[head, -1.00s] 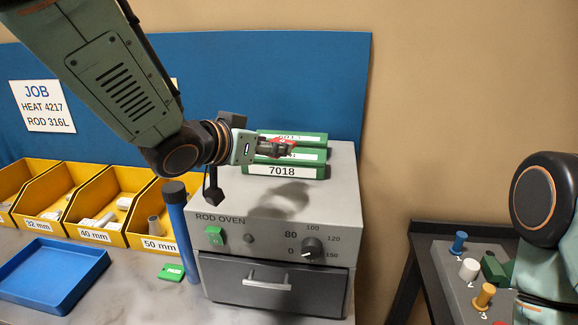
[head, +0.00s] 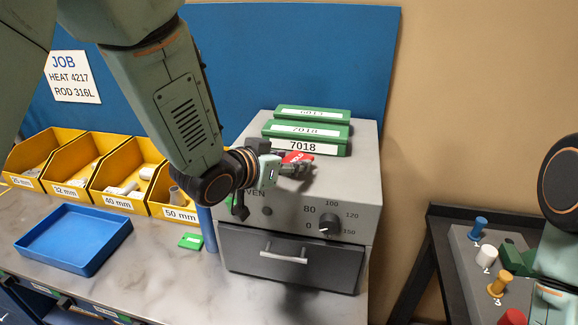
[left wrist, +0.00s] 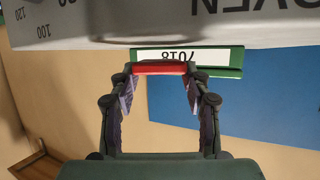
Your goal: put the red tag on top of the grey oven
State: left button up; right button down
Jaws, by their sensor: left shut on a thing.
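The red tag (head: 297,157) is held in my left gripper (head: 299,167), near the front upper part of the grey oven (head: 352,175). In the left wrist view the red tag (left wrist: 160,68) spans the two fingertips of my left gripper (left wrist: 160,74), which are shut on its ends. The oven (left wrist: 110,28) fills the top of that view. I cannot tell the exact height of the tag over the oven top.
Several green rod boxes (head: 305,132) lie on the back of the oven top. A blue tube (head: 206,226) stands left of the oven. Yellow bins (head: 123,181), a blue tray (head: 75,240) and a green tag (head: 191,241) are further left. A pegged panel (head: 470,285) is at right.

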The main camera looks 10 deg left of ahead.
pick_arm(q)
jog(key=shift+s+f, duration=0.15)
jog(key=shift+f, duration=0.5)
jog(key=shift+w+f, duration=0.25)
jog(key=shift+w, duration=0.2)
jog(key=o, duration=1.1)
jog(key=shift+s+r, duration=0.2)
jog(key=shift+s, duration=0.2)
jog(key=shift+o, duration=0.2)
jog(key=shift+w+f, duration=0.1)
jog(key=shift+w, duration=0.15)
jog(key=b+v, duration=0.1)
jog(key=v, duration=1.1)
jog(key=shift+s, duration=0.2)
jog(key=shift+w+f, duration=0.1)
jog(key=shift+w, duration=0.15)
